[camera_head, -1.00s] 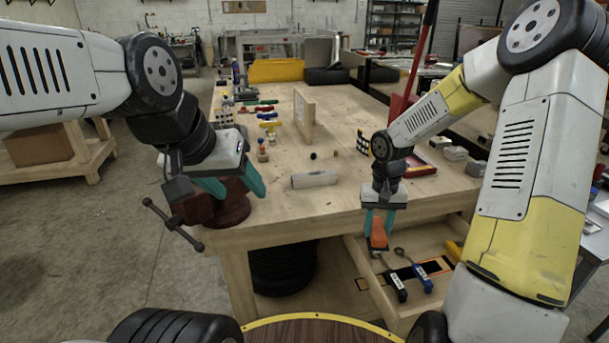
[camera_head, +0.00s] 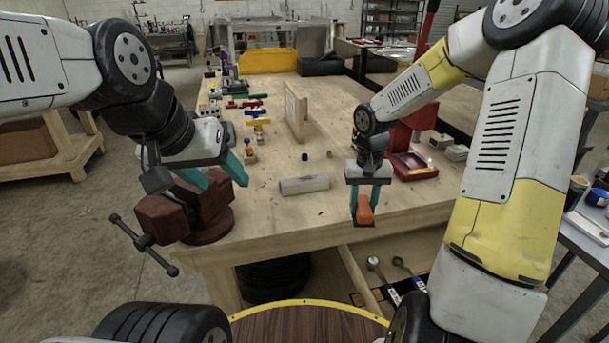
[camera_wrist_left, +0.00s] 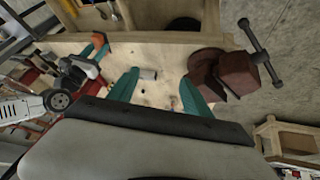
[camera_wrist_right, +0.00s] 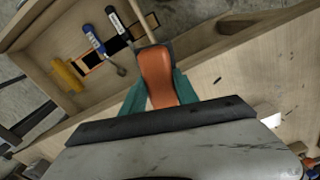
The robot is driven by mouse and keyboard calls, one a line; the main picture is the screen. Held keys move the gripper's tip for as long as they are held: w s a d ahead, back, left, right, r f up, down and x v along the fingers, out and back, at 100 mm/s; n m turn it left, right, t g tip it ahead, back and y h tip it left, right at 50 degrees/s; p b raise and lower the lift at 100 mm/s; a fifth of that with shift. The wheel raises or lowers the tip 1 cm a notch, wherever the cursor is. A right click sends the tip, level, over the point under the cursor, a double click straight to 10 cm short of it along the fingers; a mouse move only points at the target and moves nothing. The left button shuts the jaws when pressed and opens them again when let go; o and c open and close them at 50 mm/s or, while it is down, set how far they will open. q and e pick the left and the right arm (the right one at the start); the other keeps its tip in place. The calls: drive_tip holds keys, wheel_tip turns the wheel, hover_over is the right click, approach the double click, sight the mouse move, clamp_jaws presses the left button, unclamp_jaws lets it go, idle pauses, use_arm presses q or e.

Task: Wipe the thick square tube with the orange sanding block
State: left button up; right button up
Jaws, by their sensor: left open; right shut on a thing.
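The thick square tube (camera_head: 304,184) is a pale grey bar lying on the wooden workbench near its front edge. It also shows small in the left wrist view (camera_wrist_left: 148,74). My right gripper (camera_head: 366,208) is shut on the orange sanding block (camera_head: 364,212), to the right of the tube and over the bench's front edge. The orange block also fills the jaws in the right wrist view (camera_wrist_right: 158,78). My left gripper (camera_head: 222,180) is open and empty, left of the tube and close above the dark red vise (camera_head: 200,206).
A wooden board (camera_head: 296,112) stands upright behind the tube. Bench space around the tube is mostly clear.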

sight(305, 184)
use_arm(q)
drive_tip(key=shift+w+r, duration=0.1)
drive_tip(key=shift+w, duration=0.2)
drive_tip(key=c, duration=0.7)
drive_tip(key=w, duration=0.1)
drive_tip(key=w+r, duration=0.1)
drive_tip(key=shift+w+g, duration=0.3)
drive_tip(key=shift+w, duration=0.05)
clamp_jaws()
drive_tip(key=w+d+f+m+g, duration=0.1)
drive_tip(key=w+d+g, duration=0.15)
drive_tip(key=w, duration=1.55)
drive_tip(key=w+d+f+g, duration=0.1)
drive_tip(key=w+f, duration=0.4)
drive_tip(key=w+d+f+m+g+y, duration=0.1)
drive_tip(key=w+d+f, duration=0.1)
drive_tip(key=w+f, duration=0.3)
drive_tip(key=w+d+f+g+y, duration=0.1)
drive_tip(key=w+d+f, duration=0.1)
drive_tip(key=w+f, duration=0.3)
drive_tip(key=shift+w+d+f, duration=0.15)
drive_tip(key=shift+w+f, duration=0.25)
drive_tip(key=shift+f, duration=2.8)
drive_tip(key=shift+f, duration=0.55)
